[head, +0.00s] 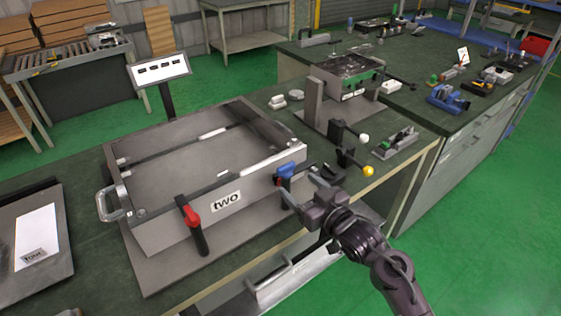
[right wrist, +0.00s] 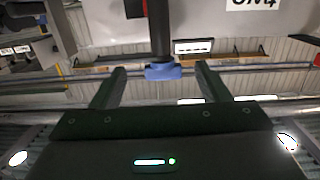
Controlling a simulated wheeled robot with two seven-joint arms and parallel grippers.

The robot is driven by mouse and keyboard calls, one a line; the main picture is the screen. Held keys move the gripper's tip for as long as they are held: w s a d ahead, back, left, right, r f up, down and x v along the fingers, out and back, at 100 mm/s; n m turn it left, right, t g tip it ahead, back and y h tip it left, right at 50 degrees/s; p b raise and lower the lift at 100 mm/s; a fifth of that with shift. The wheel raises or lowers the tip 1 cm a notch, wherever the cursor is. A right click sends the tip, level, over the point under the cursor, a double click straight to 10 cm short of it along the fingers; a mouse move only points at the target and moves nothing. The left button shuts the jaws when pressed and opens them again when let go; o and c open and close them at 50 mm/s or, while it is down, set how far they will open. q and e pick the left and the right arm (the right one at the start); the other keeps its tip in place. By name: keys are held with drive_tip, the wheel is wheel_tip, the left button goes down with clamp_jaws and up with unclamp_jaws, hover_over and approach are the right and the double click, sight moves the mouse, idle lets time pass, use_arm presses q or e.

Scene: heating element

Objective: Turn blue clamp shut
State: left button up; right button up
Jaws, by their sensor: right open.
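The blue clamp (head: 289,170) is at the front right corner of the grey metal box (head: 176,231) labelled "two". In the right wrist view the blue clamp handle (right wrist: 163,71) lies between the two fingers, with a gap on each side. My right gripper (head: 300,188) is open and empty, with its fingers just in front of the blue clamp. Its fingers also show spread in the right wrist view (right wrist: 161,80). I cannot tell from these views how far the handle reaches between the fingers. My left gripper is not in view.
A red clamp (head: 191,215) stands at the box's front, left of the label. A black clamp with a yellow tip (head: 368,171) and another with a white tip (head: 363,138) are right of my gripper. A sign on a post (head: 160,70) stands behind the box.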

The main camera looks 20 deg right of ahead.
sight(288, 168)
drive_tip(key=shift+w+a+r+t+y, duration=0.1)
drive_tip(key=shift+w+r+t+y, duration=0.1)
drive_tip(key=shift+r, duration=0.25)
drive_tip(key=shift+w+r+t+y, duration=0.1)
drive_tip(key=shift+r+y, duration=0.1)
drive_tip(key=shift+r, duration=0.25)
drive_tip(key=shift+w+r, duration=0.2)
drive_tip(key=shift+r, duration=0.1)
drive_tip(key=p+x, duration=0.2)
drive_tip(key=x, duration=0.5)
drive_tip(key=shift+w+a, duration=0.15)
drive_tip(key=c, duration=1.4)
